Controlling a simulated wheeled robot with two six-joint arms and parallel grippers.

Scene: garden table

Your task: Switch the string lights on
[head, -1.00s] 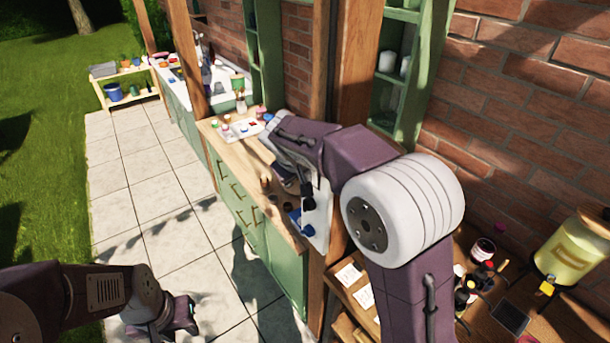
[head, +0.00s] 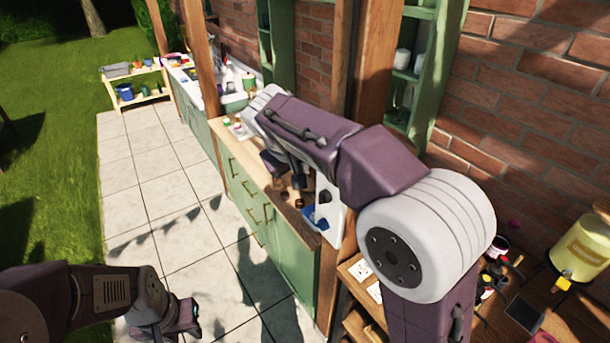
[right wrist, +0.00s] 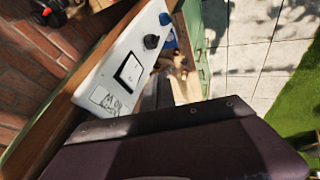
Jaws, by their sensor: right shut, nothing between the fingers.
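A white switch panel (head: 333,213) is fixed to the wooden post, partly hidden by my right arm in the head view. The label is too small to read. My right gripper (head: 280,168) is shut and empty, to the left of the panel in the head view. I cannot tell whether it touches anything. My left gripper (head: 188,318) hangs over the paving, far from the panel. The string lights are not visible.
A green cabinet with a wooden counter (head: 240,160) stands beside the post, with small items on top. A lower wooden bench (head: 500,310) with bottles and a yellow dispenser (head: 582,248) is at the right. The paving (head: 150,190) at the left is clear.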

